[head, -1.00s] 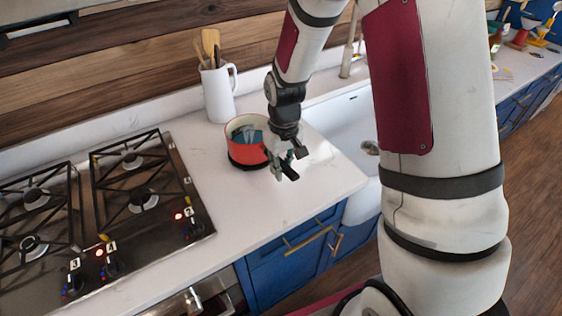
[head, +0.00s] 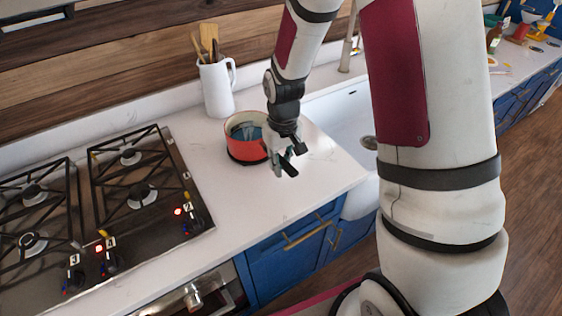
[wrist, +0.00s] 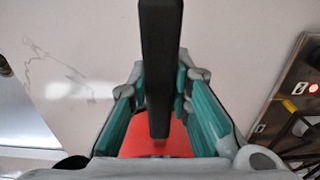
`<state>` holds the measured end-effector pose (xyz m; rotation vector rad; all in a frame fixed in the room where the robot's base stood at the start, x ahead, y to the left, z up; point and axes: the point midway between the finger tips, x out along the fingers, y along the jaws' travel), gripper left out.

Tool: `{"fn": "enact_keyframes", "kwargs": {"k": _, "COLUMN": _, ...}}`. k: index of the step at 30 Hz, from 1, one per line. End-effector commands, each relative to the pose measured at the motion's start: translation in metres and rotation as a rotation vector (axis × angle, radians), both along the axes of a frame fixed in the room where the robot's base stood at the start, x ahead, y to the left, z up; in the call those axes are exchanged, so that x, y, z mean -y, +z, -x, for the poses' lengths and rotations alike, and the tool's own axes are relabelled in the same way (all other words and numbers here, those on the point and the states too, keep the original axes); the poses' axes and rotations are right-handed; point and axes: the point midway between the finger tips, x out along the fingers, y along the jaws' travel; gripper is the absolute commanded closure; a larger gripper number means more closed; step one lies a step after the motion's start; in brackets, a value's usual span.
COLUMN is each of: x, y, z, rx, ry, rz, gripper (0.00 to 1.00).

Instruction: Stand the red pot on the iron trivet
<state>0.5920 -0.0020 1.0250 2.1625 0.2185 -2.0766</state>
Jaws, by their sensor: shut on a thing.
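The red pot (head: 237,146) stands upright on the counter behind the hob's right end, with a pale inside and its dark handle (head: 288,169) pointing toward the front right. The iron trivet (head: 236,161) shows only as a dark edge under the pot; most of it is hidden, and I cannot tell whether the pot rests fully on it. My gripper (head: 284,157) is shut on the pot's handle. In the wrist view the black handle (wrist: 159,60) runs between the teal fingers, and a red part of the pot (wrist: 160,144) shows at the bottom.
The gas hob (head: 196,222) is to the left, with lit red indicators. A white jug (head: 217,92) with wooden utensils stands behind the pot. A white sink (head: 343,124) lies to the right. The counter (head: 228,210) in front of the pot is clear.

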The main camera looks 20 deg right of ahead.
Motion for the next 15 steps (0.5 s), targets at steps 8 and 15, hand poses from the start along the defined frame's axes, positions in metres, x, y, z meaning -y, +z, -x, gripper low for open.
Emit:
{"fn": "enact_keyframes", "kwargs": {"k": 8, "x": 0.0000, "y": 0.0005, "z": -0.0005, "rx": 0.002, "ry": 0.000, "rz": 0.000, "gripper": 0.58}}
{"fn": "enact_keyframes", "kwargs": {"k": 15, "x": 0.0000, "y": 0.0017, "z": 0.0007, "rx": -0.001, "ry": 0.000, "rz": 0.000, "gripper": 0.58}}
